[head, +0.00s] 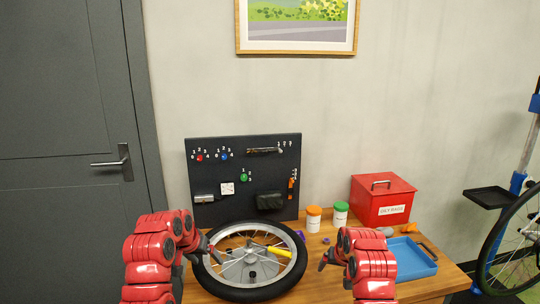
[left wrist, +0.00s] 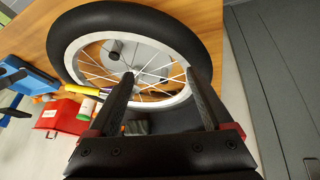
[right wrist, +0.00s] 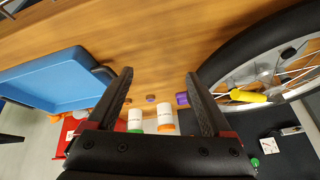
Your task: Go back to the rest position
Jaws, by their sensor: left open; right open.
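My left gripper (head: 206,248) is at the left side of the bicycle wheel (head: 213,279) lying on the wooden table. In the left wrist view its two fingers (left wrist: 166,88) stand apart with nothing between them, over the wheel's near rim. My right gripper (head: 333,261) is to the right of the wheel, above the table, apart from the blue tray. In the right wrist view its fingers (right wrist: 160,90) are wide apart and empty, with the table beyond them.
A yellow-handled tool (head: 279,252) lies on the wheel. A blue tray (head: 414,275), white bottles with orange (head: 313,222) and green (head: 340,217) caps, and a red box (head: 383,198) stand on the right. A black pegboard (head: 240,160) stands behind. Purple pieces (right wrist: 182,98) lie on the table.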

